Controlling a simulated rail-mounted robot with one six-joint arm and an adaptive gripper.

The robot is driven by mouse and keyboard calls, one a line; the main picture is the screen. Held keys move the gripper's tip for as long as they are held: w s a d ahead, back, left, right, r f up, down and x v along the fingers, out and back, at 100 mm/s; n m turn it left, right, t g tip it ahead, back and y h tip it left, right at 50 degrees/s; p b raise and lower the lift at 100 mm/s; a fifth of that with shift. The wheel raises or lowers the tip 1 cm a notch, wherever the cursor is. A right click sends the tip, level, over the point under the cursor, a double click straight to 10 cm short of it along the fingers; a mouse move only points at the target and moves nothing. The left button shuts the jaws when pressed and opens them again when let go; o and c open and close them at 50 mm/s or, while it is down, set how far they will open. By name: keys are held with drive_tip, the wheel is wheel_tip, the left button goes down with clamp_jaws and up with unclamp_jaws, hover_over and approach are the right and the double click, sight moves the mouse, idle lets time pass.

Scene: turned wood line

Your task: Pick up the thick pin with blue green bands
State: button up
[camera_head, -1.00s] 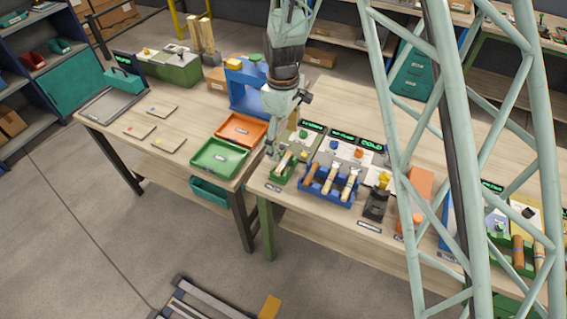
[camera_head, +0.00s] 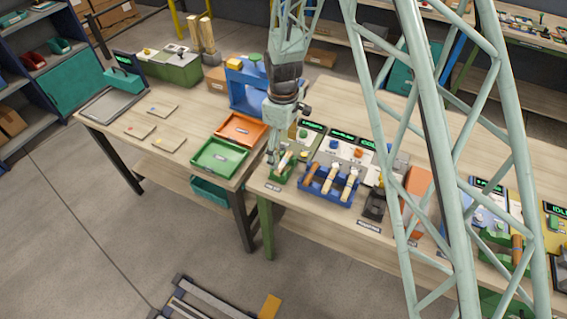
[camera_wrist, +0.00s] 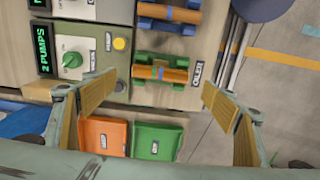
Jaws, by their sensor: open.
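A thick brown-orange pin with a blue band around its middle (camera_wrist: 160,74) lies across a green cradle in the wrist view. The green cradle (camera_wrist: 141,88) also shows in the head view (camera_head: 274,177), largely behind my gripper. My gripper (camera_head: 272,159) is directly over that cradle. In the wrist view my gripper (camera_wrist: 158,84) is open, its wooden-coloured pads standing wide on either side of the pin's ends, with nothing between them. A second pin with a blue band (camera_wrist: 172,13) lies in the blue rack at the top of the wrist view. Any green in the bands is too small to tell.
The blue rack (camera_head: 330,200) with several pins stands right of the green cradle. A control box with a green knob (camera_wrist: 78,62) is beside the cradle. Orange (camera_head: 241,130) and green (camera_head: 219,156) trays lie to the left.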

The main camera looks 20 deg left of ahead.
sight(283, 161)
drive_tip(key=shift+f+p, duration=0.45)
drive_tip(key=shift+f, duration=2.1)
drive_tip(key=shift+c, duration=0.7)
drive_tip(key=c, duration=0.8)
